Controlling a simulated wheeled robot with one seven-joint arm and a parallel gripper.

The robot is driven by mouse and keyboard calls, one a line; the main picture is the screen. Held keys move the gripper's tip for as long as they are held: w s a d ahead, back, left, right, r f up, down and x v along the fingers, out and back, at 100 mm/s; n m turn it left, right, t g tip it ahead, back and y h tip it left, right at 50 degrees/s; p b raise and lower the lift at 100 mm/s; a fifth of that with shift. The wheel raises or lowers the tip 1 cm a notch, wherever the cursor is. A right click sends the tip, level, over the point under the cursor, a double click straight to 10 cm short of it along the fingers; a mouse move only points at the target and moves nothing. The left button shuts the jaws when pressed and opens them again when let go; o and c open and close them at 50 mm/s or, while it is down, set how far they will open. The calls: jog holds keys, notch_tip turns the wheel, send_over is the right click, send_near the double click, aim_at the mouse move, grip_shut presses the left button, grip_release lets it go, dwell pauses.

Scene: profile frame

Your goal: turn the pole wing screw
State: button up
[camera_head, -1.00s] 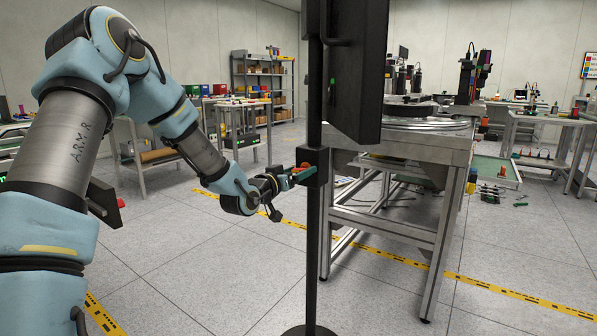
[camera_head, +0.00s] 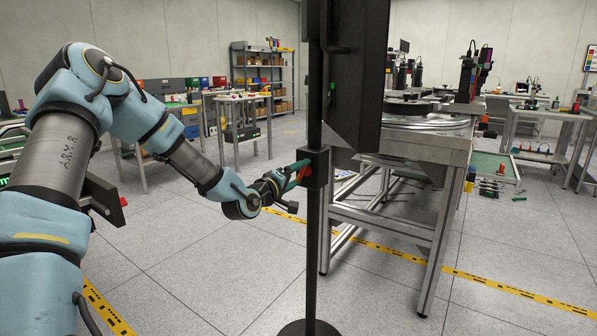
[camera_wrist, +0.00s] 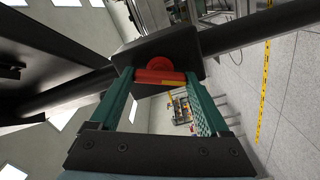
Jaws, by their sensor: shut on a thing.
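The black pole (camera_head: 313,230) stands upright in the middle of the head view, with a black clamp block (camera_head: 317,167) on it. The red wing screw (camera_wrist: 160,76) sits on the face of the clamp block in the wrist view. My gripper (camera_head: 296,172) reaches the block from the left. In the wrist view its two green fingers (camera_wrist: 158,82) are shut on the wing screw's red bar, one at each end. The screw's shaft is hidden behind the bar.
A black panel (camera_head: 362,75) is mounted on the upper pole. A metal-framed table (camera_head: 420,150) with round equipment stands close behind the pole on the right. The pole's round base (camera_head: 308,328) rests on the floor. Floor left of the pole is open.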

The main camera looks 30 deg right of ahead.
jog(key=n+p, duration=0.1)
jog(key=n, duration=0.2)
jog(key=shift+n, duration=0.3)
dwell(0.3)
jog(key=o, duration=1.2)
jog(key=v, duration=1)
jog(key=shift+s+a+b, duration=0.15)
jog(key=shift+a+b, duration=0.2)
jog(key=shift+a, duration=0.05)
